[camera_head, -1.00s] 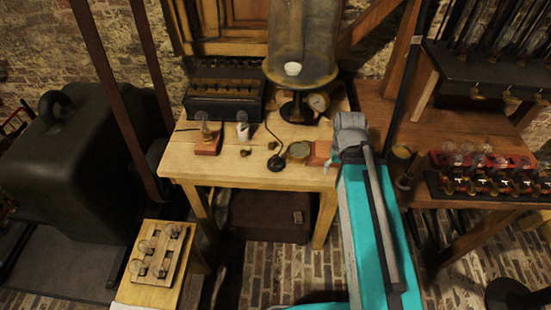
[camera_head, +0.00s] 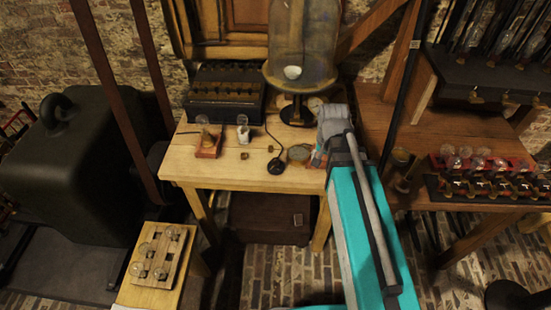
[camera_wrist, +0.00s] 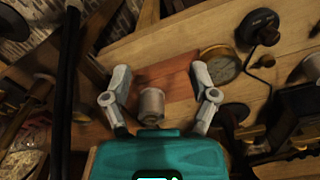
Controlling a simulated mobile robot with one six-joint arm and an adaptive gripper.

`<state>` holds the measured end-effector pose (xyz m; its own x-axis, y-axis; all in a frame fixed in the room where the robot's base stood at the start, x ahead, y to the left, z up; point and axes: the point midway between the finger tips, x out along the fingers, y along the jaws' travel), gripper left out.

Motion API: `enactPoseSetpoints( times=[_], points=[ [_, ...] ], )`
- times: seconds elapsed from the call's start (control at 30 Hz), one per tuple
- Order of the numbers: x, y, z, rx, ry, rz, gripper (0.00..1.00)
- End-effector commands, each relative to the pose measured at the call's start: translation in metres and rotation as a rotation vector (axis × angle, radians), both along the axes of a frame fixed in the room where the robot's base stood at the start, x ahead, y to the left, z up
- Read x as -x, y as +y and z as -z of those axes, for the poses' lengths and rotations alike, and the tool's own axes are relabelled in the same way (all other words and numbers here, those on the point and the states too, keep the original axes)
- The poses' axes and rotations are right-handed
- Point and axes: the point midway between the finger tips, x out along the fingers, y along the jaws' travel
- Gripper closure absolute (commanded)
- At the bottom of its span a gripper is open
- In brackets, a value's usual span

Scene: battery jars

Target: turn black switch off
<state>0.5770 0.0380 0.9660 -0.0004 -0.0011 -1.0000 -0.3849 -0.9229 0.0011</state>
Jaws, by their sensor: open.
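A black round switch (camera_head: 276,166) with a small knob and a cord sits near the front of the wooden table (camera_head: 240,183). I take it to be the same black round piece (camera_wrist: 258,27) at the upper right of the wrist view. My gripper (camera_wrist: 160,76) is open above a reddish wooden block (camera_wrist: 178,78). A pale metal cylinder (camera_wrist: 151,104) shows between its fingers; I cannot tell if it touches them. In the head view my gripper (camera_head: 319,157) is at the table's right end, right of the switch, its fingers partly hidden.
A round brass dial (camera_head: 299,153) lies between the switch and my gripper. A glass jar (camera_head: 301,45) stands behind. A bulb on a red block (camera_head: 208,145) and a small white-based bulb (camera_head: 243,131) stand left. The table's front middle is clear.

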Motion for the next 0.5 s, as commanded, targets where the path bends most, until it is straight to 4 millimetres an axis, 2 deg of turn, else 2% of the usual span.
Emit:
enactPoseSetpoints(
  times=[0.03, 0.5],
  points=[
    [-0.009, 0.008, -0.003, 0.0, 0.0, 0.053, 0.25],
    [-0.057, 0.073, -0.015, -0.001, -0.001, 0.602, 0.25]
  ],
)
